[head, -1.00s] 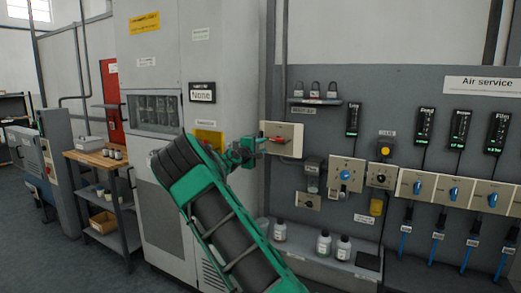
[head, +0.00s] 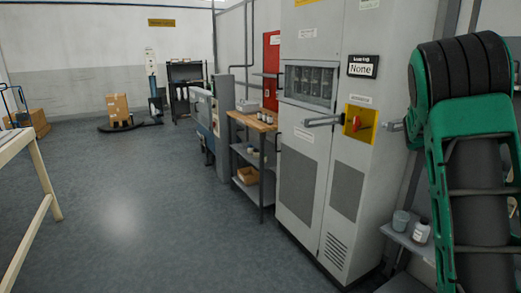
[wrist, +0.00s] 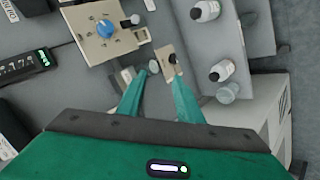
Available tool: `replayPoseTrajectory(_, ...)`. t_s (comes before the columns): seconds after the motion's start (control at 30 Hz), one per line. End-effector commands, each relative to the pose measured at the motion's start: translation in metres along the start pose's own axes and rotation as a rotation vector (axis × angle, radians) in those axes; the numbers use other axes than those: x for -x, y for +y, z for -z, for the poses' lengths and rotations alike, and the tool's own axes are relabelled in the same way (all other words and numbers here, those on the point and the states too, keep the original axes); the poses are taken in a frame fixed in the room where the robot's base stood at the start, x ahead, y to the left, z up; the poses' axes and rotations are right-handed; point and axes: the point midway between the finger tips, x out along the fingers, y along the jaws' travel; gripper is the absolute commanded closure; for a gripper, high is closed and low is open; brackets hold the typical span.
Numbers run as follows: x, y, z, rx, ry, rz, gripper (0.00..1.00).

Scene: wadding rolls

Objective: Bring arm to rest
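My arm (head: 478,170), green and black, stands folded upright at the right edge of the head view. The gripper itself does not show there. In the wrist view my gripper (wrist: 157,80) has its two teal fingers spread apart, with nothing seen held between them. Past the fingertips is a small beige plate with a black knob (wrist: 172,62). A beige panel with a blue knob (wrist: 105,28) lies further to the upper left. I cannot tell how far the fingertips are from the plate.
A grey cabinet (head: 306,150) with a red switch on a yellow plate (head: 359,123) stands close to my arm. A shelf holds white bottles (head: 421,232). A wooden-topped cart (head: 252,121) stands further left. The grey floor (head: 130,190) is open; a pale frame (head: 42,175) is at left.

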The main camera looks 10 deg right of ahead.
Motion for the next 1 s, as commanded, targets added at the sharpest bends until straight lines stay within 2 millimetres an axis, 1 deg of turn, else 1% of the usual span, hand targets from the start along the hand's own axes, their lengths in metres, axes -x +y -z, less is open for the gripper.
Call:
replayPoseTrajectory(0.03, 0.008, -0.005, -0.021, -0.040, -0.025, 0.058, 0.67)
replayPoseTrajectory(0.17, 0.031, -0.025, -0.069, -0.126, -0.093, 0.197, 0.67)
replayPoseTrajectory(0.2, 0.040, -0.032, -0.083, -0.149, -0.113, 0.238, 0.67)
replayPoseTrajectory(0.27, 0.054, -0.042, -0.104, -0.181, -0.143, 0.297, 0.67)
replayPoseTrajectory(0.4, 0.093, -0.065, -0.152, -0.241, -0.210, 0.427, 0.67)
replayPoseTrajectory(0.47, 0.111, -0.075, -0.172, -0.262, -0.239, 0.477, 0.67)
replayPoseTrajectory(0.5, 0.123, -0.081, -0.186, -0.273, -0.258, 0.509, 0.67)
replayPoseTrajectory(0.67, 0.173, -0.106, -0.242, -0.305, -0.332, 0.622, 0.67)
replayPoseTrajectory(0.8, 0.215, -0.126, -0.292, -0.317, -0.397, 0.697, 0.67)
replayPoseTrajectory(0.9, 0.239, -0.138, -0.324, -0.319, -0.440, 0.732, 0.67)
replayPoseTrajectory(1.0, 0.256, -0.146, -0.349, -0.319, -0.472, 0.753, 0.67)
